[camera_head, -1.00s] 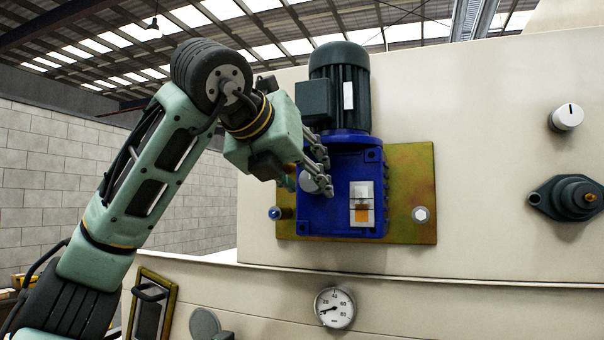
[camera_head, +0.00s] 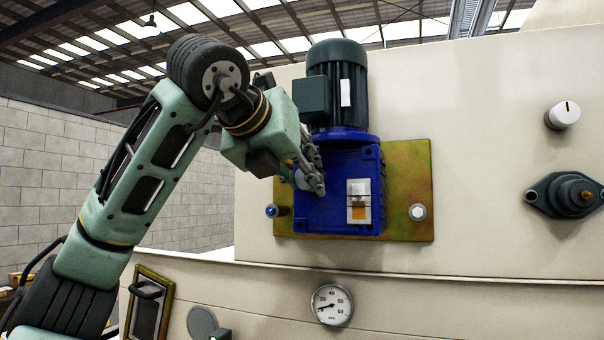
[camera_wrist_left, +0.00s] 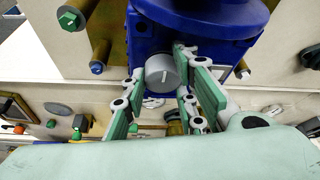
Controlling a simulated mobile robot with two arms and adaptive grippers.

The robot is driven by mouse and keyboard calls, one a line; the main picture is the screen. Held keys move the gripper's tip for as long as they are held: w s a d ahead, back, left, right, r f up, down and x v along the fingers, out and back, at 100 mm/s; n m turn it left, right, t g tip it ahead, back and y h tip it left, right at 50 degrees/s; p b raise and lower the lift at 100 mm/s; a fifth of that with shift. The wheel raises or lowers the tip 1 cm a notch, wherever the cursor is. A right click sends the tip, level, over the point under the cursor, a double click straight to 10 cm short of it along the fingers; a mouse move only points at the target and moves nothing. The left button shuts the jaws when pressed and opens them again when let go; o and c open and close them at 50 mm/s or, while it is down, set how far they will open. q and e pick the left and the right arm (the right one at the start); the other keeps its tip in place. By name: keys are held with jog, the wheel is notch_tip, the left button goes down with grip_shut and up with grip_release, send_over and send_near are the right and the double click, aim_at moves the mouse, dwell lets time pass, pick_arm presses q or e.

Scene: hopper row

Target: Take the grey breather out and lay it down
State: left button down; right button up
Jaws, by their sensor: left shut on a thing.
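The grey breather (camera_wrist_left: 162,76) is a short round plug with a slot in its face, at the blue gearbox (camera_wrist_left: 200,55) in the left wrist view. My left gripper (camera_wrist_left: 160,92) is shut on it, with a finger on each side. In the head view my left gripper (camera_head: 311,172) is at the left part of the gearbox front (camera_head: 340,218). There the breather (camera_head: 302,180) is mostly hidden behind the fingers. I cannot tell whether it is still seated in the housing. My right gripper is not in view.
A dark green motor (camera_head: 345,90) stands on the gearbox, and a yellowish bolted plate (camera_head: 408,180) lies behind it. A pressure gauge (camera_head: 332,304), a white knob (camera_head: 563,115) and a dark flanged fitting (camera_head: 566,195) sit on the cream panel. A framed hatch (camera_head: 147,305) is lower left.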

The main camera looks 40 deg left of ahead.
aim_at(305, 184)
pick_arm(q)
jog(key=shift+s+f, duration=0.1)
jog(key=shift+s, duration=0.1)
jog(key=shift+s+d+b, duration=0.2)
jog(key=shift+s+b, duration=0.25)
jog(key=shift+s, duration=0.55)
jog(key=shift+s+d, duration=0.15)
jog(key=shift+s, duration=0.25)
jog(key=shift+s+b, duration=0.2)
jog(key=shift+b, duration=0.1)
jog(key=shift+s+d, duration=0.1)
jog(key=shift+s, duration=0.1)
jog(key=shift+w, duration=0.1)
